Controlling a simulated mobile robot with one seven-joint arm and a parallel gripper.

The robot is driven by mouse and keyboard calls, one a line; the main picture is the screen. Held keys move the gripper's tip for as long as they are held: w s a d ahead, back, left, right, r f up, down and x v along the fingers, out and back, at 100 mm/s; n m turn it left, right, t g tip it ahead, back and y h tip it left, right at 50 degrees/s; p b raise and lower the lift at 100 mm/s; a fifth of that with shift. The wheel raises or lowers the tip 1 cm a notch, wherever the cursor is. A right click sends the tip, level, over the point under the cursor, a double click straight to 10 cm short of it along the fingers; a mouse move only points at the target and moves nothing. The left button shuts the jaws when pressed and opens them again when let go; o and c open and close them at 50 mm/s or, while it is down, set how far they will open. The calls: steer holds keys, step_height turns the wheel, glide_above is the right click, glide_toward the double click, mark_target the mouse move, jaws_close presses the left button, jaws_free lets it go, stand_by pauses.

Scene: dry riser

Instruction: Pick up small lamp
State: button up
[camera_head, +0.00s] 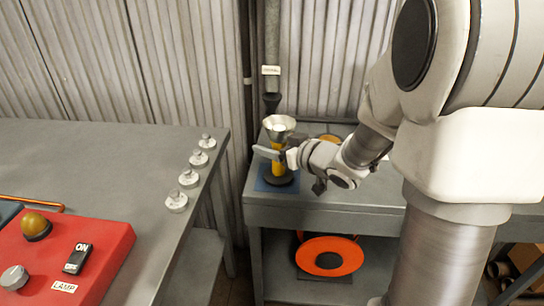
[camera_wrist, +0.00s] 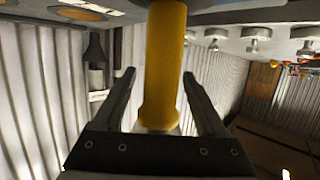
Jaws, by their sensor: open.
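The small lamp (camera_head: 278,127) stands upright on a blue pad (camera_head: 267,185) on the grey bench, with a wide silver cone head on top of a yellow body. In the wrist view its yellow body (camera_wrist: 166,55) runs between my two fingers, with visible gaps on both sides. My gripper (camera_head: 270,154) reaches in from the right at the height of the body, just below the silver head. The fingers are open around the lamp, not closed on it. Part of the yellow body is hidden behind the gripper in the head view.
A vertical pipe with a dark end (camera_head: 271,103) hangs behind the lamp. On the left table (camera_head: 125,160) stand several silver weights (camera_head: 189,178) and a red lamp box (camera_head: 70,258) with an ON/OFF switch.

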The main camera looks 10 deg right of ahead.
steer(key=shift+w+a+f, duration=0.1)
steer(key=shift+w+a, duration=0.05)
steer(key=shift+w, duration=0.2)
jaws_close()
stand_by(1.3)
